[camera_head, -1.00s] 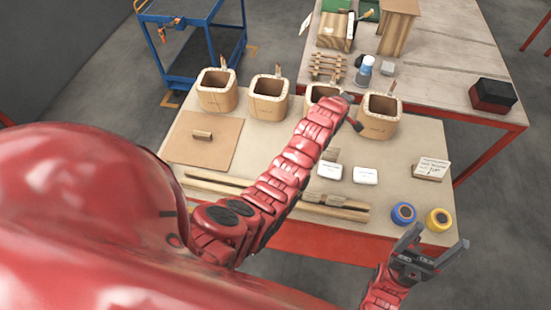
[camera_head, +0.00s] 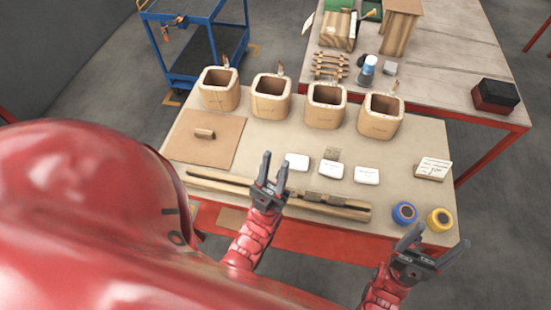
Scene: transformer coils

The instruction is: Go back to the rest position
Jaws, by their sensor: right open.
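My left gripper (camera_head: 272,180) is open and empty, above the near part of the table by the wooden rails. My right gripper (camera_head: 432,250) is open and empty at the table's front right edge, just below the blue and yellow rolls. Both arms come up from the bottom of the view. Several wooden coil boxes (camera_head: 325,107) stand upright in a row along the back of the table, clear of both grippers.
The table (camera_head: 240,130) also holds a brown board (camera_head: 204,139), wooden rails (camera_head: 330,204), white blocks (camera_head: 332,169), a blue roll (camera_head: 404,214), a yellow roll (camera_head: 439,220) and a label card (camera_head: 433,168). A blue cart (camera_head: 184,83) stands behind left; another table (camera_head: 440,74) is behind right.

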